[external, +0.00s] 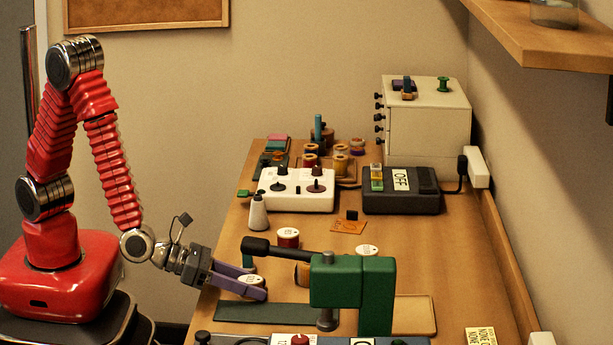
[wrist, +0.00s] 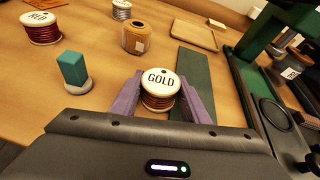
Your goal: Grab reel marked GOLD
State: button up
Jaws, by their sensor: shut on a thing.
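The reel marked GOLD (wrist: 161,88) has a white top with black lettering and gold-brown winding. In the wrist view it sits upright between the two purple fingers of my gripper (wrist: 160,98), which are shut on its sides. In the external view my gripper (external: 238,283) reaches over the table's left edge, with the reel's white top (external: 251,281) at its fingers. The fingers hide part of the reel there. I cannot tell whether its base touches the table.
A teal block on a pale round base (wrist: 74,72) stands left of the reel. A red-wound reel (wrist: 41,30) and a copper-coloured spool (wrist: 136,38) stand beyond. A green press (external: 355,285) and dark green mat (external: 255,312) are close by on the right.

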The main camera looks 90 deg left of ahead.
aim_at(250, 279)
jog(key=shift+r, duration=0.1)
jog(key=shift+r, duration=4.9)
jog(key=shift+a, duration=0.1)
